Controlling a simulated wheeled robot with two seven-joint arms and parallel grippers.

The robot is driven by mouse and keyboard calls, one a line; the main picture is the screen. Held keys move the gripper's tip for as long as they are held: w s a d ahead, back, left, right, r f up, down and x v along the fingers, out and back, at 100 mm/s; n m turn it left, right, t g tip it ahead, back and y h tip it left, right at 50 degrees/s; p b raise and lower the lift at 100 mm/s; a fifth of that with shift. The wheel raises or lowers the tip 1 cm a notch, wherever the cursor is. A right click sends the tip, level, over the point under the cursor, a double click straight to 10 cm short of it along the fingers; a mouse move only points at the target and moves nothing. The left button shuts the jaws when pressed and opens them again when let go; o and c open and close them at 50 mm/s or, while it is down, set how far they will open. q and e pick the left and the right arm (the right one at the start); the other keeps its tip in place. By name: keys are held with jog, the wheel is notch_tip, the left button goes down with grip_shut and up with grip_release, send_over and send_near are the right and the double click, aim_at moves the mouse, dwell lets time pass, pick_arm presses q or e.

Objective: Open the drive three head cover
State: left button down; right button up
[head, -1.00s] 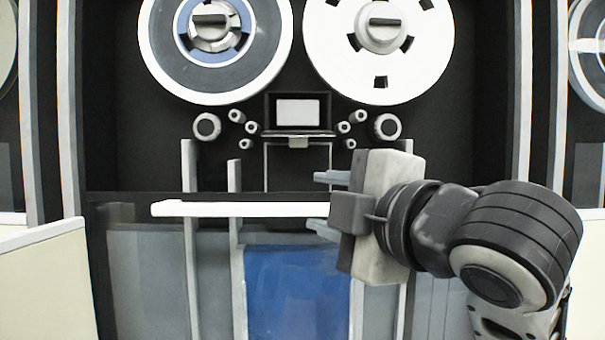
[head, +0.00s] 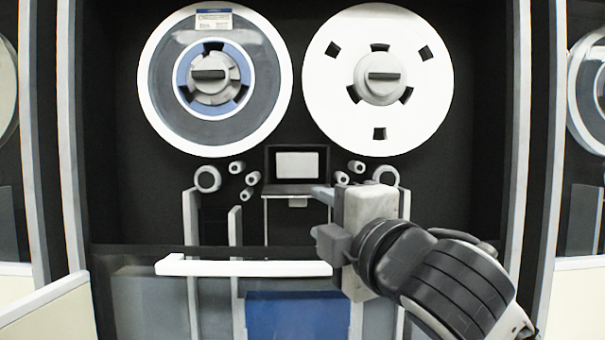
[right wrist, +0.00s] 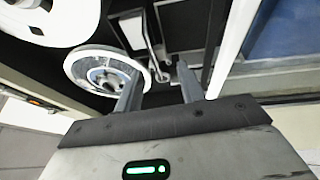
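The head cover (head: 297,164) is a small dark box with a pale window, between and below the two reels of the middle drive. A thin ledge runs along its lower edge, with a small pale tab (head: 298,202) under it. It looks closed. My right gripper (head: 322,212) is at the right of the tab, just below the cover, its fingers pointing left. The fingers are apart with nothing visible between them. In the right wrist view the open gripper (right wrist: 160,85) points toward the dark drive face; contact cannot be told. My left gripper is out of view.
A blue-centred reel (head: 215,80) and a white reel (head: 378,80) sit above. Small rollers flank the cover. Pale cabinet edges (head: 45,308) stand at lower left and right.

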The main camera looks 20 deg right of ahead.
aim_at(300, 202)
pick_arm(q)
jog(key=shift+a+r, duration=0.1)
pick_arm(e)
jog(key=w, duration=0.5)
jog(key=w+a, duration=0.1)
jog(key=w, duration=0.1)
jog(key=shift+w+r, duration=0.2)
jog(key=shift+r, duration=0.05)
